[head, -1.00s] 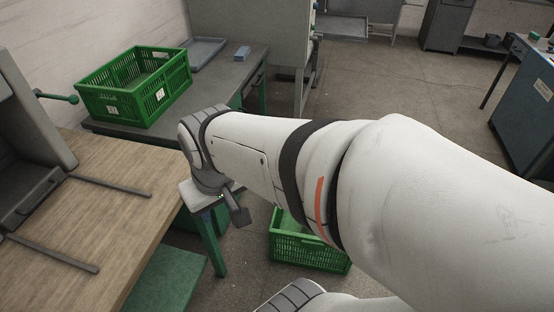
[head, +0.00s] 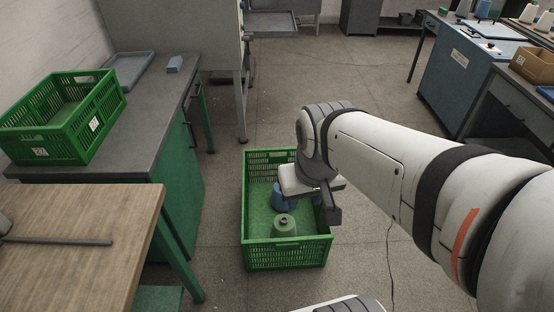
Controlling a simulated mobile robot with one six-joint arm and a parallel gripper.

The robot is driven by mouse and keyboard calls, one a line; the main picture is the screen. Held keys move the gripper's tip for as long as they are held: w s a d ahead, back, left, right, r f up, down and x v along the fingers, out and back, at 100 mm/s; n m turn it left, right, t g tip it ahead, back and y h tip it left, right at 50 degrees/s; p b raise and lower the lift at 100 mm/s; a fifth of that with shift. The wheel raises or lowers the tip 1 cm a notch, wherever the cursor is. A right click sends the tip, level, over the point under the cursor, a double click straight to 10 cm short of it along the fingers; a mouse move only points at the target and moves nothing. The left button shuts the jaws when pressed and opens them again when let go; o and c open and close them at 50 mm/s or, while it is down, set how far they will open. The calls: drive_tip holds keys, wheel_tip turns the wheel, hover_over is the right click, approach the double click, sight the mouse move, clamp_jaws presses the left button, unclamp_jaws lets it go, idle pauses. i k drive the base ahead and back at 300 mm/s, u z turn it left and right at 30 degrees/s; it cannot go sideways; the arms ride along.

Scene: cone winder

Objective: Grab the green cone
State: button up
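The green cone (head: 285,227) stands upright in the green crate (head: 287,255) on the floor, near its front end. It is pale green with a dark tip. My gripper (head: 318,197) is at the end of my white arm, over the right side of the crate in the picture, beyond and to the right of the green cone. It appears apart from the cone. Its fingers are mostly hidden by the wrist, so I cannot tell whether they are open. Blue cone-like things (head: 278,198) show partly behind my gripper.
Another green crate (head: 60,152) sits on the dark bench (head: 150,160) at left, with a grey tray (head: 128,68) behind. A wooden table (head: 75,240) is at front left.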

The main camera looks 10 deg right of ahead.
sight(283, 224)
drive_tip(key=u, duration=0.05)
drive_tip(key=i, duration=1)
drive_tip(key=z, duration=0.05)
